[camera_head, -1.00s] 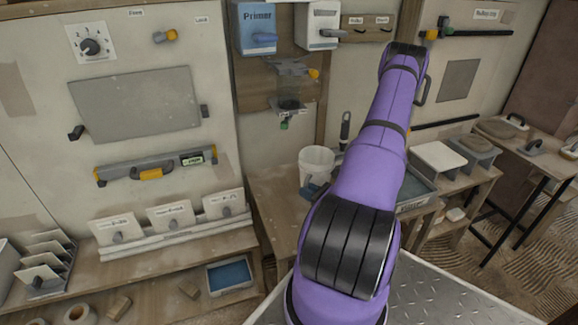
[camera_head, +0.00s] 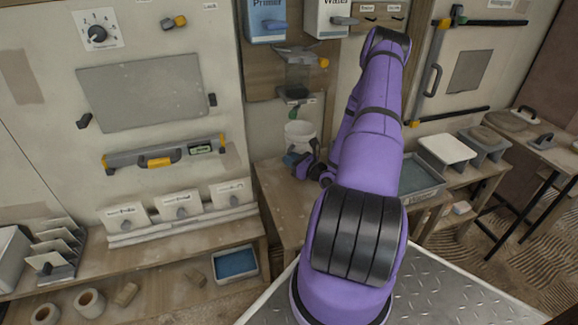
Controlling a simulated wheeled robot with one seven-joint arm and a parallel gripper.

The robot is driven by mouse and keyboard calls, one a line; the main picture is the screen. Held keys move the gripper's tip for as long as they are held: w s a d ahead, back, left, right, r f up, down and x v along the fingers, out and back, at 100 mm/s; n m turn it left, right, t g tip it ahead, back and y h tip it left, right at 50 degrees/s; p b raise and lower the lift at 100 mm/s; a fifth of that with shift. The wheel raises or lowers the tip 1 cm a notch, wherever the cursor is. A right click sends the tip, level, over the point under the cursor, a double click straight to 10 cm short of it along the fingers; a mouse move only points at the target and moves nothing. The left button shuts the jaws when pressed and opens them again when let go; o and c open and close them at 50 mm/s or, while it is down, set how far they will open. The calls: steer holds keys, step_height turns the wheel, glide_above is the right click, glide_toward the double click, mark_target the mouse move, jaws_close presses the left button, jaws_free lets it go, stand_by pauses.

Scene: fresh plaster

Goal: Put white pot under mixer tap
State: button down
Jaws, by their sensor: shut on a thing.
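The white pot (camera_head: 300,132) is upright, right below the small green-marked tap (camera_head: 293,112) under the clear mixer (camera_head: 298,76) on the wall board. Its rim is close beneath the tap, but I cannot tell how well they line up in depth. My gripper (camera_head: 300,161) is at the lower front of the pot, shut on it. My purple arm reaches in from the right. The pot's lower part and the jaws are partly hidden, and the pot seems to be above the wooden bench (camera_head: 277,185).
The Primer dispenser (camera_head: 264,20) and the Water dispenser (camera_head: 333,18) hang above the mixer. A grey tray (camera_head: 421,182) is on the bench right of my arm. A spirit level (camera_head: 163,153) hangs on the left wall. The bench left of the gripper is clear.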

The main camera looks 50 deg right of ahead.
steer(key=f, duration=0.1)
steer(key=w+f, duration=0.1)
steer(key=shift+d+f, duration=0.2)
steer(key=shift+f, duration=0.6)
steer(key=c, duration=1.1)
jaws_free()
steer(key=shift+f, duration=0.15)
